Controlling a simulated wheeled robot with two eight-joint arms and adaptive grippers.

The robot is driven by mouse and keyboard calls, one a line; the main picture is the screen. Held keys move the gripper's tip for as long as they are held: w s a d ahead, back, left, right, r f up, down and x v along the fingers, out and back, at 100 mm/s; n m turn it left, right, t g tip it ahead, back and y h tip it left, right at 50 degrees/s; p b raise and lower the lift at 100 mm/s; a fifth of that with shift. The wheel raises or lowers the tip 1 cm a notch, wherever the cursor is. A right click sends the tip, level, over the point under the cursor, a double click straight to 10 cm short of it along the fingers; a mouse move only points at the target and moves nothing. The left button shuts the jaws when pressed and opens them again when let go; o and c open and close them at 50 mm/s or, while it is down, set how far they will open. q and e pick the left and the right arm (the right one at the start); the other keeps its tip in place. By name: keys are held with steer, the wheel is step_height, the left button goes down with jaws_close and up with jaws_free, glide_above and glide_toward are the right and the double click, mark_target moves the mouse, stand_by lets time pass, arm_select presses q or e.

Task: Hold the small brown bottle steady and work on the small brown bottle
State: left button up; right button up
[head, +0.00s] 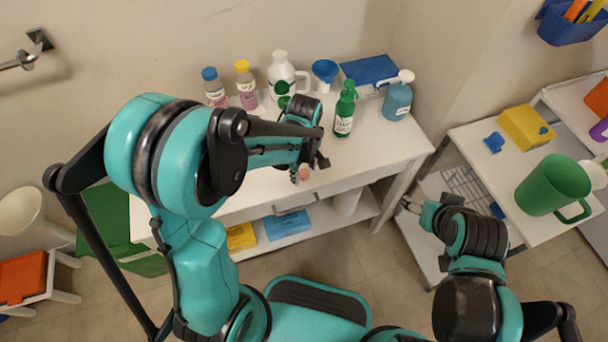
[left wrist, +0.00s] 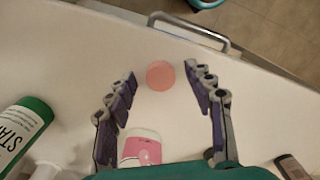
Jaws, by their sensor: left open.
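I cannot make out a small brown bottle in either view. My left gripper (head: 309,166) is over the front of the white table; its jaws are open in the left wrist view (left wrist: 160,80). Between and just beyond its fingertips is a round pink thing (left wrist: 160,75), apart from both fingers; it also shows in the head view (head: 304,174). A white item with a pink label (left wrist: 140,147) lies nearer the wrist, partly hidden. My right gripper (head: 408,205) is off the table's right side, and its jaws are too small to read.
The white table (head: 385,148) bears a green bottle (head: 345,108), a blue pump bottle (head: 397,98), a white jug (head: 282,75), a blue funnel (head: 325,72) and two capped bottles at the back. A side cart (head: 480,137) holds a green pitcher (head: 550,186).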

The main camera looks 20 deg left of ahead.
mark_target(304, 173)
arm_select(q)
steer(key=c, duration=0.8)
steer(key=shift+r, duration=0.15)
steer(key=shift+r, duration=0.3)
step_height(304, 173, up, 4)
steer(key=p, duration=0.2)
steer(key=shift+p, duration=0.35)
steer(key=s+d+r+p, duration=0.4)
steer(key=s+d+r, duration=0.2)
steer(key=s+d, duration=0.2)
steer(key=shift+s, duration=0.3)
steer(key=shift+r, duration=0.1)
